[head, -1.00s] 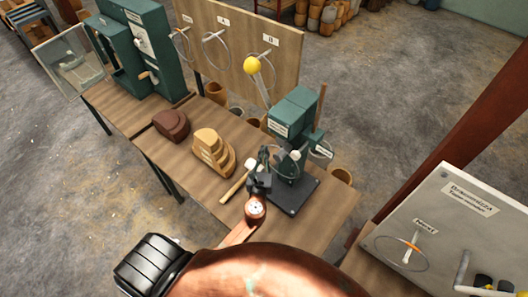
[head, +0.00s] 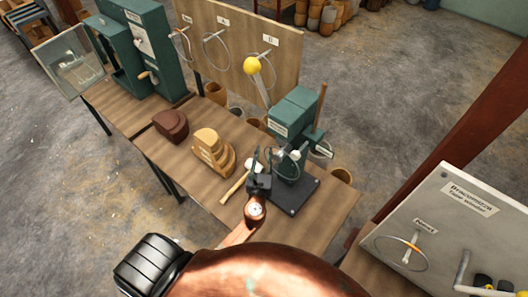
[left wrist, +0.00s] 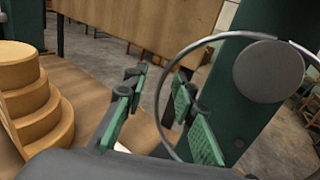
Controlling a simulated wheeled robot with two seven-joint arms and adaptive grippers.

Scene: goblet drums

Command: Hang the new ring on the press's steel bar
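The green press (head: 292,125) stands on a dark base at the right end of the bench. A thin metal ring (left wrist: 160,98) is at the press in the left wrist view. Its upper edge runs by the round grey end (left wrist: 268,70) of the press's steel bar, and it appears to hang there; the contact is not clear. My left gripper (head: 263,163) is in front of the press, its fingers apart. In the left wrist view its green-padded fingers (left wrist: 157,105) are open, with the ring's near edge seen between them, not clamped. My right gripper is not in view.
A stepped wooden block (head: 212,150), a brown block (head: 171,124) and a mallet (head: 236,187) lie left of the gripper. A board (head: 250,45) with hanging rings stands behind. A grey panel (head: 450,220) holds a ring with an orange mark at right.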

